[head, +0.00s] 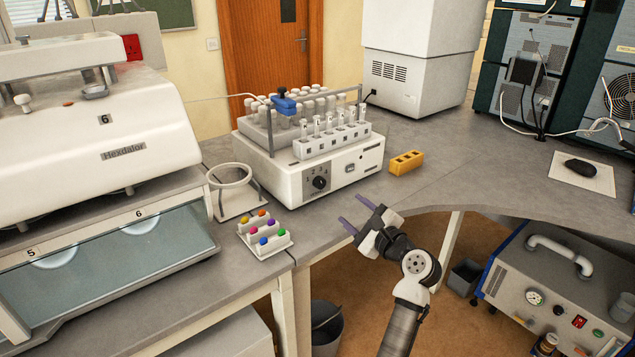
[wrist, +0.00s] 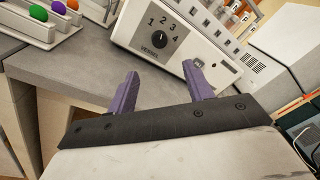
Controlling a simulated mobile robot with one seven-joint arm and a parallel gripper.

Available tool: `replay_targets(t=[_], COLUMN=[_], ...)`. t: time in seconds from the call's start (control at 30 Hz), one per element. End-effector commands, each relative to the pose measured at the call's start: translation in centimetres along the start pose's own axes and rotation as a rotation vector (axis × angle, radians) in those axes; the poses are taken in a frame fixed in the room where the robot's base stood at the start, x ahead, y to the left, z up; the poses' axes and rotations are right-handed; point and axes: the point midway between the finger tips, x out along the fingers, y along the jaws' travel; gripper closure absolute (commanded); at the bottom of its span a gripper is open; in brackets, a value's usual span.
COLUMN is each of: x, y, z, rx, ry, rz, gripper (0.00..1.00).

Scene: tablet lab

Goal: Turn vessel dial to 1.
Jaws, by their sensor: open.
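The vessel dial (head: 319,183) is a black round knob on the front of a white machine (head: 350,170). In the wrist view the dial (wrist: 159,39) shows the numbers 1 to 4 around it and the word VESSEL below it. A light pointer mark is on the knob, but I cannot tell surely which number it points to. My gripper (head: 356,213) has two purple fingers, spread apart and empty. It is in front of the machine, right of and below the dial in the head view, and apart from it. In the wrist view the fingers (wrist: 160,84) show below the dial.
A rack of vials (head: 333,137) stands on the machine. A white holder with coloured balls (head: 265,240) and a white ring stand (head: 232,190) are to its left. A yellow block (head: 406,162) lies to its right. The bench's front edge (head: 330,247) runs below my gripper.

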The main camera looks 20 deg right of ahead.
Motion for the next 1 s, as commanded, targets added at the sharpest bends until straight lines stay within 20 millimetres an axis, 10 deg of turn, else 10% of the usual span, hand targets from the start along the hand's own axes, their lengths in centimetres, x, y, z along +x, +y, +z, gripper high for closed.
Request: replay_targets(t=[0.5, 1.0], x=[10.4, 13.0], y=[-0.1, 0.1], z=[0.4, 0.2], rx=[-0.006, -0.007], ry=[-0.002, 0.0], rz=[0.004, 0.001], gripper=[0.49, 0.49])
